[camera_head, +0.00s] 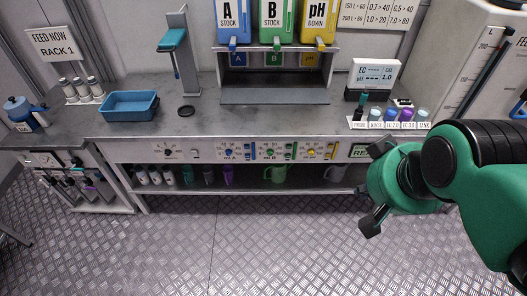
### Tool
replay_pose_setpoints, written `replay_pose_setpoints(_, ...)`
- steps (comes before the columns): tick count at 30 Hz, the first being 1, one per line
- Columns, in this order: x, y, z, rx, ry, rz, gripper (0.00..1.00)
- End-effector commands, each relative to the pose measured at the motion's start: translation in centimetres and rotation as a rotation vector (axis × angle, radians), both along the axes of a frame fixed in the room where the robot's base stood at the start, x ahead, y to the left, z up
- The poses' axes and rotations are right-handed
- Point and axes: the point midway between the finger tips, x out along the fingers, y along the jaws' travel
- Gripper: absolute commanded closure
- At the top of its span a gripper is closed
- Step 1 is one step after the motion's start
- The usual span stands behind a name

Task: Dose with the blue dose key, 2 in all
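A blue dose key (229,153) sits on the front panel under the bench, beside a blue-marked gauge (253,151). Similar green (270,152) and yellow (311,153) controls follow to its right. The blue A stock container (230,20) stands above, with a blue A plate below it. My gripper (373,187) is at the right, in front of the bench. Its dark fingers are spread apart, one up and one down, with nothing seen between them. It is well to the right of the blue key and apart from it. Small panel lettering is unreadable.
On the bench are a blue tray (131,115), a turquoise-topped stand (173,39), an EC/pH meter (374,75) and several labelled bottles (390,121). Jugs and bottles fill the lower shelf (245,190). The floor (200,245) in front is clear.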

Motion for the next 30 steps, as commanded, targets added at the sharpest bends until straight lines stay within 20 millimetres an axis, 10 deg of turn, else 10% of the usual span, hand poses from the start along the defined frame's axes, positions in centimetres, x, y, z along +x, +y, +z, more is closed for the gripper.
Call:
replay_pose_setpoints(17,0.6,0.0,0.1,0.0,-0.003,-0.001,1.0)
replay_pose_setpoints(30,7.8,0.0,0.0,-0.008,-0.047,-0.017,1.0)
